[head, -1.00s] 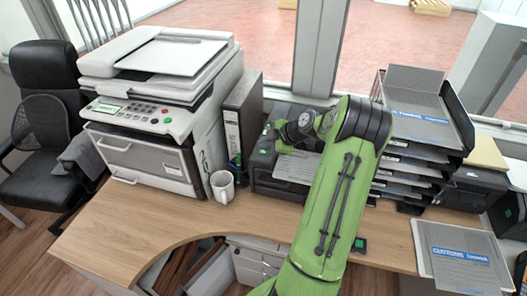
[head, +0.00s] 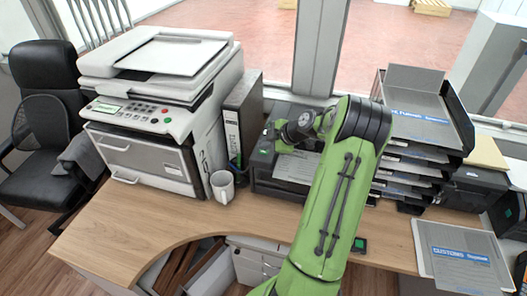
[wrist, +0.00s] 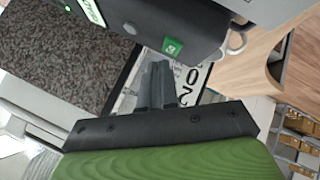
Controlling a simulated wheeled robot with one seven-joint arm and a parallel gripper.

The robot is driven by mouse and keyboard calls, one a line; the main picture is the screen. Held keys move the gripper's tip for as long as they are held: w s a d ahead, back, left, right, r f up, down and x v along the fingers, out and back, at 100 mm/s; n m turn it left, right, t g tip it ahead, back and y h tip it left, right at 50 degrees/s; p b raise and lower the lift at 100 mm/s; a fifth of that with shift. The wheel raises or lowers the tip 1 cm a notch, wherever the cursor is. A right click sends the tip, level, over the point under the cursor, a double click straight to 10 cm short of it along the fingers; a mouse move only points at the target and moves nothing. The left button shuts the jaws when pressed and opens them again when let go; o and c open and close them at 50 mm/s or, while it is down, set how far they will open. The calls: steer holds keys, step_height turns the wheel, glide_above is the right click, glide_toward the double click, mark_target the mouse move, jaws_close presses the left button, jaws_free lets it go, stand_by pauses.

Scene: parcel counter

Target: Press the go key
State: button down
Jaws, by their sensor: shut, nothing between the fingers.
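A green key (wrist: 172,46) with a pale mark sits on the front edge of a dark machine (wrist: 130,15) in the wrist view. My gripper (wrist: 158,68) is shut and empty. Its fingertips are close to the green key, just below it in the picture; I cannot tell whether they touch. In the head view the dark machine (head: 275,187) stands on the counter behind my green arm, with a small green spot (head: 264,151) at its left. My fingertips cannot be made out in the head view.
A large white printer (head: 150,100), a white mug (head: 222,187) and an upright binder (head: 240,115) stand left of the dark machine. Stacked trays (head: 415,155) stand right. A small black box with a green top (head: 358,244) lies near the front edge.

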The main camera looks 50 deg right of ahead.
mark_target(265, 153)
steer(key=shift+f+b, duration=0.45)
steer(key=shift+b, duration=0.15)
steer(key=shift+f, duration=0.15)
stand_by(0.4)
steer(key=shift+r, duration=0.65)
step_height(265, 153, up, 6)
steer(key=p, duration=0.3)
stand_by(0.7)
